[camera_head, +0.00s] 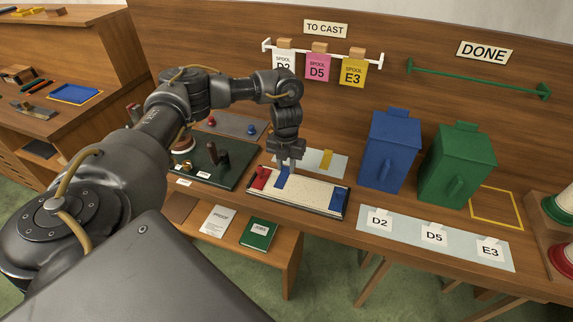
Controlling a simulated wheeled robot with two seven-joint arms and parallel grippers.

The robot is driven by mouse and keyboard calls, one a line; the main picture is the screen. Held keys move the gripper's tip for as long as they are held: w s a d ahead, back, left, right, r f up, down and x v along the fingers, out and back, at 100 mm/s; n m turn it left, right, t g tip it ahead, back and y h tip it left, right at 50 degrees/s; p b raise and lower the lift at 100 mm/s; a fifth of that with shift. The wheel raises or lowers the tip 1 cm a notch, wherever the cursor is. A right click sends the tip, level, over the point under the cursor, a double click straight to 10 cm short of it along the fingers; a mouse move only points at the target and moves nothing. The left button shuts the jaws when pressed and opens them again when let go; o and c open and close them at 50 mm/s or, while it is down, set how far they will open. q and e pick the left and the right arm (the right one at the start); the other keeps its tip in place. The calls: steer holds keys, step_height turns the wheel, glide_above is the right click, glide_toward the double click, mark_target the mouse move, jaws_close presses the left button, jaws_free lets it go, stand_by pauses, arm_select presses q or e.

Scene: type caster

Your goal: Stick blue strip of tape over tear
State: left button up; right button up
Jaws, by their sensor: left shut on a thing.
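My left gripper (287,163) reaches down over the white strip (306,192) on the bench. It is shut on a small blue strip of tape (282,179), which hangs below the fingers over the left part of the white strip. I cannot tell whether the tape touches the white surface. A red block (262,177) sits at the left end of the white strip and a blue block (339,201) at its right end. I cannot make out the tear at this size. My right gripper is not in view.
Behind is a pale sheet (306,162) with a yellow strip (327,159). A dark green board (210,178) with pegs lies left. Blue (389,152) and green (457,165) bins stand right, behind a labelled pale mat (408,230). Spool cards hang on the back wall.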

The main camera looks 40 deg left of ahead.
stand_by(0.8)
arm_select(q)
steer(key=o, duration=1)
step_height(320, 180, up, 6)
steer(key=p, duration=0.5)
steer(key=shift+p, duration=0.35)
